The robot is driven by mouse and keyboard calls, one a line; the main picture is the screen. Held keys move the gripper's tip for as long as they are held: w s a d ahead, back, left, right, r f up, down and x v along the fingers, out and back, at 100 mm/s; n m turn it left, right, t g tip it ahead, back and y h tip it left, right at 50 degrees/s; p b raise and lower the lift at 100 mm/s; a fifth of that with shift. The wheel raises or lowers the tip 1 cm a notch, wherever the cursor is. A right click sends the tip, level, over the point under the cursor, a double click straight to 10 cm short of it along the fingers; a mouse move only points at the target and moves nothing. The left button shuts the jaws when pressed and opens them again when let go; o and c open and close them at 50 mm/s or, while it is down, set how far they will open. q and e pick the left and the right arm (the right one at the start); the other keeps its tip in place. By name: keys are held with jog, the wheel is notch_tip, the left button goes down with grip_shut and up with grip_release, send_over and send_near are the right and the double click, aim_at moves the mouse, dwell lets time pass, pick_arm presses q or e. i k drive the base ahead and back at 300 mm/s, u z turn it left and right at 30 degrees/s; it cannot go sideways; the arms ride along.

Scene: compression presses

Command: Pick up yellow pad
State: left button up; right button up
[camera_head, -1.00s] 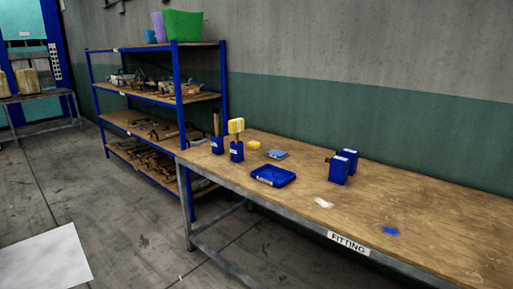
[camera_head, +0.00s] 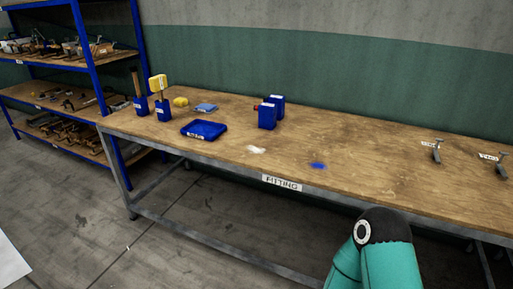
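A small yellow pad (camera_head: 180,101) lies on the wooden top of the fitting table (camera_head: 360,155), near its far left part. Just left of it, a tool with a yellow block-shaped head (camera_head: 157,82) stands upright in a blue holder (camera_head: 163,109). Neither of my grippers is in view. Only a teal link of one of my arms shows at the bottom right, in front of the table.
A blue tray (camera_head: 204,130), a light blue cloth-like piece (camera_head: 205,107) and blue containers (camera_head: 267,117) stand on the table. White (camera_head: 256,149) and blue (camera_head: 317,166) patches lie near its front edge. Two grey tools (camera_head: 437,150) are at right. A shelf (camera_head: 75,55) stands left.

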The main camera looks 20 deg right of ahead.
aim_at(180, 102)
jog(key=u, duration=0.45)
jog(key=k, duration=1.15)
jog(key=u, duration=0.95)
jog(key=i, duration=1.3)
jog(key=u, duration=0.3)
jog(key=i, duration=2.7)
jog(key=z, duration=0.45)
jog(key=i, duration=1.35)
jog(key=z, duration=1.4)
jog(key=i, duration=1.05)
jog(key=z, duration=0.8)
